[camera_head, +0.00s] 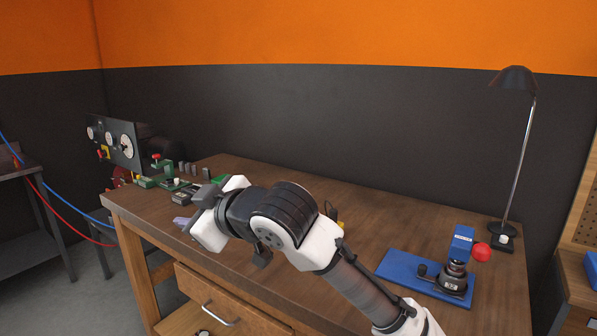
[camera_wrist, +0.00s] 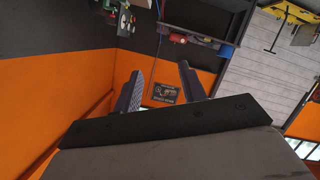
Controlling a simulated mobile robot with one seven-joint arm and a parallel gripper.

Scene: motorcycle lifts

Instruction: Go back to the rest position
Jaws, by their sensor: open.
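My arm reaches over the wooden workbench (camera_head: 375,228) from the lower right, and its wrist points left in the head view. My gripper (camera_wrist: 161,76) shows its two dark fingers spread apart in the wrist view, with nothing between them. In the head view the gripper end is mostly hidden behind my wrist, above the bench's left front part.
Green parts (camera_head: 172,184) lie at the left end. A drawer (camera_head: 232,305) is below.

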